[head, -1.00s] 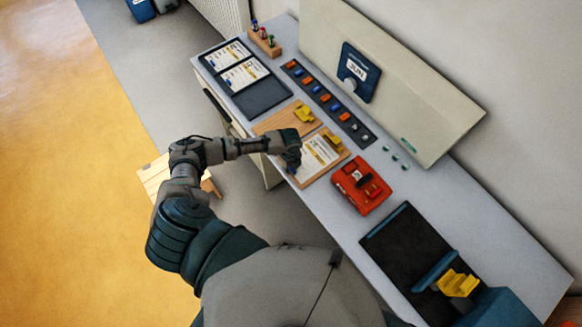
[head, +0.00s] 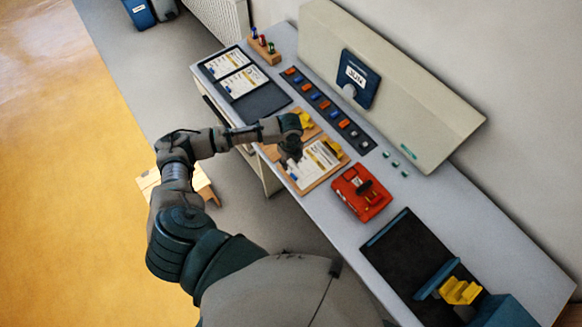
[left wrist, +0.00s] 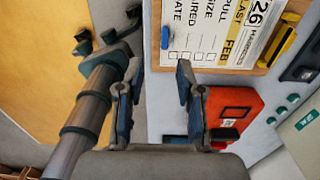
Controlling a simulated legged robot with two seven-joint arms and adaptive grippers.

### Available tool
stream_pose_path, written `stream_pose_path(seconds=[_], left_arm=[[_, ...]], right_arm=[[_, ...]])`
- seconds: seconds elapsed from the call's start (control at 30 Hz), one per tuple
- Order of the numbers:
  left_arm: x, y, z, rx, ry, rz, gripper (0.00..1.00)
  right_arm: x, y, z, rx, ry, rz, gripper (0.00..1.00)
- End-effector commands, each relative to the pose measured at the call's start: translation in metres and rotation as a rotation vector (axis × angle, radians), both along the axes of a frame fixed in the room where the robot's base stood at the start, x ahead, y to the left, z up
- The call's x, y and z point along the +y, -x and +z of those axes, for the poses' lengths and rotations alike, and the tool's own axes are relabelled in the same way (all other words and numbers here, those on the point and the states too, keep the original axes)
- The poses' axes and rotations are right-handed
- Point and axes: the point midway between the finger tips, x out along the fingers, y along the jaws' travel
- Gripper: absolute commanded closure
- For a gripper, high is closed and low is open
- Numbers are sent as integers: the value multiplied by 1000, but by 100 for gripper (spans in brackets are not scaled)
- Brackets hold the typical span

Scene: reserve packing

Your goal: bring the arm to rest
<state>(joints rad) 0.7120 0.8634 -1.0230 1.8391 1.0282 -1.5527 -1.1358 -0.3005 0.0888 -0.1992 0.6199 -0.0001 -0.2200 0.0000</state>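My left gripper (head: 291,158) is above the wooden clipboard (head: 318,183) with a printed sheet, empty as far as I see. In the left wrist view its two fingers (left wrist: 159,75) stand apart with nothing between them. The clipboard (left wrist: 199,69) is at the upper right there. In that view a banded grey link with dark finger-like parts (left wrist: 106,48) shows at the left; it looks like my right arm and gripper, too unclear to tell open or shut. The right gripper does not show in the head view.
A red device (head: 361,193) lies beside the clipboard. A black mat (head: 400,255) with a blue and yellow tool lies farther right. A strip of coloured pieces (head: 325,105) and a pale upright panel (head: 420,100) line the back. Grey tabletop (head: 470,220) is bare at the right.

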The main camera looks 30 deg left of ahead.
Motion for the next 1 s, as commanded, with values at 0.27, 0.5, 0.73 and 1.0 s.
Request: stream_pose_path(seconds=[0.27,0.5,0.73,1.0], left_arm=[[-1,0,10,-1,-2,1,63],[-1,0,9,0,-1,0,63],[-6,3,6,-2,7,5,63],[-110,57,-23,-74,197,265,63]], right_arm=[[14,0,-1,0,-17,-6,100],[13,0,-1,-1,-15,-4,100],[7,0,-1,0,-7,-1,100],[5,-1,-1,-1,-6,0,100]])
